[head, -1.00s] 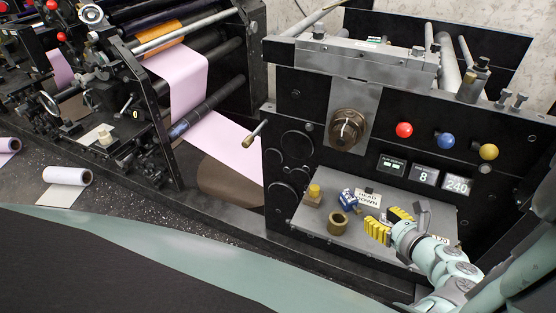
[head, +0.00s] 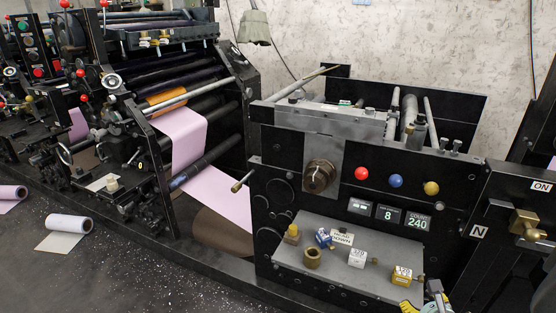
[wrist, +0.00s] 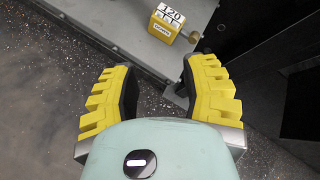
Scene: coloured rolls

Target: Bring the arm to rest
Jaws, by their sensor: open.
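My gripper (wrist: 158,92) is open and empty in the wrist view, its two yellow ridged fingers spread apart over the floor at the edge of a grey shelf. In the head view only a small part of its yellow finger (head: 408,307) shows at the bottom right, below the shelf; the rest is out of frame.
Paper rolls (head: 67,223) lie on the floor at left. A dark panel (wrist: 304,100) stands right of my gripper.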

